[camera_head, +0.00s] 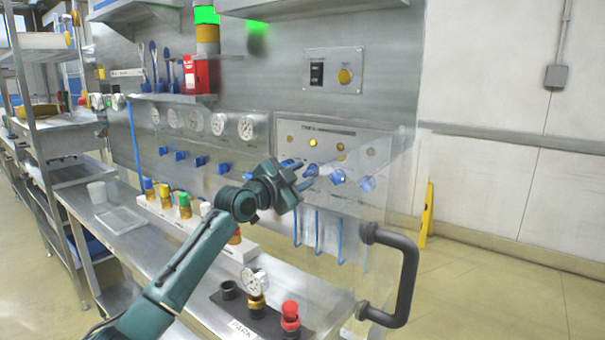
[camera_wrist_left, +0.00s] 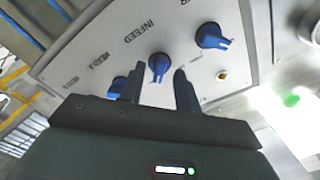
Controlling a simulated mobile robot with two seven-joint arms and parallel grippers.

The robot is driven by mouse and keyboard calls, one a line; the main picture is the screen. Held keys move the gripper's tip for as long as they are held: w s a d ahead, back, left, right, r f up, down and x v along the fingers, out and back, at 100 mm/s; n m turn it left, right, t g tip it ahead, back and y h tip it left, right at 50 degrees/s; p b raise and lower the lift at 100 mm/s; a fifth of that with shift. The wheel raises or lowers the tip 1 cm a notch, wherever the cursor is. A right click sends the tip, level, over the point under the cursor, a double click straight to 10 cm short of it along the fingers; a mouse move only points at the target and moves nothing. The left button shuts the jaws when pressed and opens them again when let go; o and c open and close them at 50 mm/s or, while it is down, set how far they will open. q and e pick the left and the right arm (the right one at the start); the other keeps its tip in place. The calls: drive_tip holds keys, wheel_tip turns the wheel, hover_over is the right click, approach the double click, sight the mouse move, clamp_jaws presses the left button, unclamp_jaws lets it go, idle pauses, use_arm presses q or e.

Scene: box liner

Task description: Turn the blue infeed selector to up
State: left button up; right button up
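The blue infeed selector (camera_wrist_left: 158,66) is a blue knob on a light panel, beside the printed word INFEED in the left wrist view. Its pointed end is toward the bottom of that picture, toward my gripper. My left gripper (camera_wrist_left: 160,72) is open, with one dark fingertip on each side of the knob's pointed end. I cannot tell whether the fingers touch it. In the head view the left gripper (camera_head: 298,172) is at the panel's row of blue knobs, partly covering the left ones. My right gripper is not in view.
Other blue selectors sit close by, one to the right (camera_wrist_left: 213,38) and one partly hidden behind the left finger (camera_wrist_left: 118,86). In the head view, a dark curved handle (camera_head: 405,275) stands right of the panel.

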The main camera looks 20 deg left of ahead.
use_arm(q)
drive_tip(key=shift+w+d, duration=0.2)
drive_tip(key=shift+w, duration=0.25)
clamp_jaws()
